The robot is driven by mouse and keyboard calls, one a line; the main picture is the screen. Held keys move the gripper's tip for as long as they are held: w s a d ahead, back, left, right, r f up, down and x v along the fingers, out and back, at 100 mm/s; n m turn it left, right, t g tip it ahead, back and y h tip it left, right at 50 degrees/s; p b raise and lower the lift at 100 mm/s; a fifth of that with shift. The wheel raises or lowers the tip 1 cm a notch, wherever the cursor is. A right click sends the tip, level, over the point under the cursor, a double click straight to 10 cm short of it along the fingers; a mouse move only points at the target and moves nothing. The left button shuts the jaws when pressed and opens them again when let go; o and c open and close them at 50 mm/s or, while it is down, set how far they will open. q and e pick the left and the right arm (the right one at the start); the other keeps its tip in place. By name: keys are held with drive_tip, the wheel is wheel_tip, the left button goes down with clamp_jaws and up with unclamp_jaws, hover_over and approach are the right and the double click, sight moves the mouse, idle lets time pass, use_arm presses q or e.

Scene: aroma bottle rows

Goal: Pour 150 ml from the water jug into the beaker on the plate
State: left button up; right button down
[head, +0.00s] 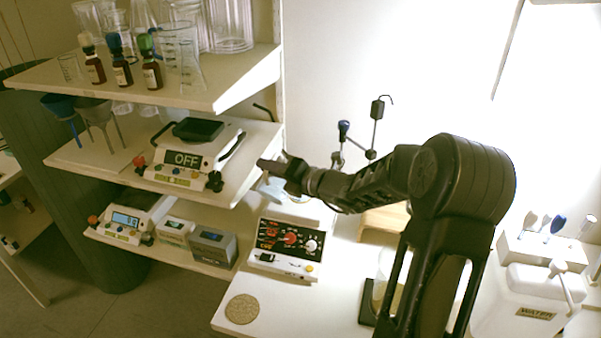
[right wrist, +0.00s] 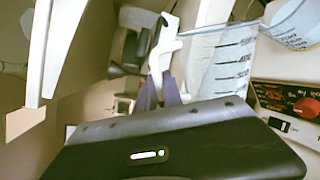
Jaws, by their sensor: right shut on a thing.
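My right gripper (head: 278,168) reaches left across the bench, above the hot plate's back part. In the right wrist view the gripper (right wrist: 162,88) is shut on the white handle of a clear graduated jug (right wrist: 222,62). The jug's water level cannot be made out. In the head view the jug is mostly hidden by my gripper. The hot plate (head: 287,240) has a black panel with red and white knobs. My left gripper is not in view.
Shelves at left hold glassware, dropper bottles (head: 122,68), a device reading OFF (head: 182,158) and a scale (head: 125,220). The shelf edges are close to my right gripper. A round cork mat (head: 242,309) lies at the bench front. A white WATER container (head: 525,295) stands at right.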

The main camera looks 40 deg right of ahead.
sight(265, 179)
drive_tip(key=shift+a+f+b, duration=0.15)
drive_tip(key=shift+f+b, duration=0.3)
drive_tip(key=shift+b, duration=0.5)
drive_tip(key=b, duration=0.1)
drive_tip(key=f+n+b, duration=0.1)
drive_tip(key=b, duration=0.1)
drive_tip(key=a+f+n+b, duration=0.1)
drive_tip(key=b, duration=0.1)
drive_tip(key=shift+s+a, duration=0.1)
drive_tip(key=shift+s, duration=0.15)
drive_tip(key=shift+a+f+b, duration=0.1)
drive_tip(key=shift+f+b, duration=0.05)
drive_tip(key=shift+b, duration=0.55)
drive_tip(key=shift+n, duration=0.3)
